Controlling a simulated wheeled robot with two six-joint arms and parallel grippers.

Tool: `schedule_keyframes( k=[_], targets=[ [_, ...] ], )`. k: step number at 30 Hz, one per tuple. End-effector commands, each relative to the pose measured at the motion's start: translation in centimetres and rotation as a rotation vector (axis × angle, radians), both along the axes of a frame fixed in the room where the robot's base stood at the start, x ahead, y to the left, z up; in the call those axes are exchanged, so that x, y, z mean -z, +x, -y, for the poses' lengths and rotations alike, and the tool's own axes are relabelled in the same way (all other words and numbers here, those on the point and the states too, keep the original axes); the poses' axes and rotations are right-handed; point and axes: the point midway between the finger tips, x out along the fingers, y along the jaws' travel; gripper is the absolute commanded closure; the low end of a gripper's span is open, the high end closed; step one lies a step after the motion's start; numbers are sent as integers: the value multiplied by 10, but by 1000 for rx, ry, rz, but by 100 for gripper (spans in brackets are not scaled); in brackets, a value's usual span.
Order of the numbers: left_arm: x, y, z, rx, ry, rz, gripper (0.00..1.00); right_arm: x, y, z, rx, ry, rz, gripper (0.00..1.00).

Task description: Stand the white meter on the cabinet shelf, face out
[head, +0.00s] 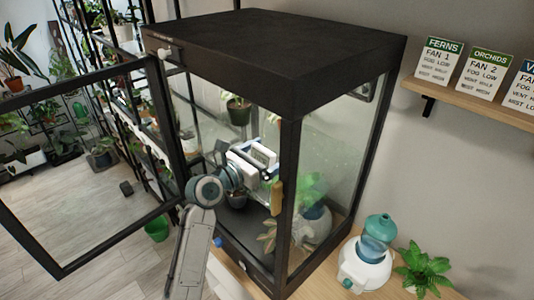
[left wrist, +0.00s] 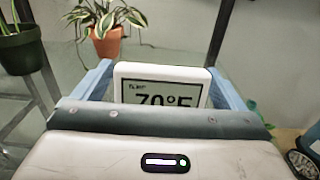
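The white meter (head: 263,153) is inside the black-framed glass cabinet (head: 275,40). In the left wrist view the meter (left wrist: 163,74) is upright, its face reading about 70°F towards the camera. My left gripper (head: 262,165) reaches through the open front, with its blue fingers (left wrist: 165,90) on either side of the meter, shut on it. The meter's lower part is hidden behind the gripper body, so I cannot tell whether it touches a shelf. A glass surface with potted plants shows behind it. My right gripper is not in view.
The cabinet door (head: 85,165) stands open to the left. A potted plant (head: 238,110) is just behind and above the gripper; it also shows in the left wrist view (left wrist: 103,40). A leafy plant (head: 310,190) stands low on the right. A teal-topped bottle (head: 375,240) is outside.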

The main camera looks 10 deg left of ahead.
Motion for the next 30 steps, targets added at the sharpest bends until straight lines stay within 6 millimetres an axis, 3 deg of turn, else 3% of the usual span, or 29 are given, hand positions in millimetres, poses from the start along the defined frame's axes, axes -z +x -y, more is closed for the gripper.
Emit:
schedule_keyframes(
  k=[7,21,30],
  targets=[
    [0,-6,-5,-1,3,2,8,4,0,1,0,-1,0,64],
    [0,-79,-52,1,5,1,8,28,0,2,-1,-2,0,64],
    [-2,-98,-65,1,3,2,8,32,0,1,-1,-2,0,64]
  ],
)
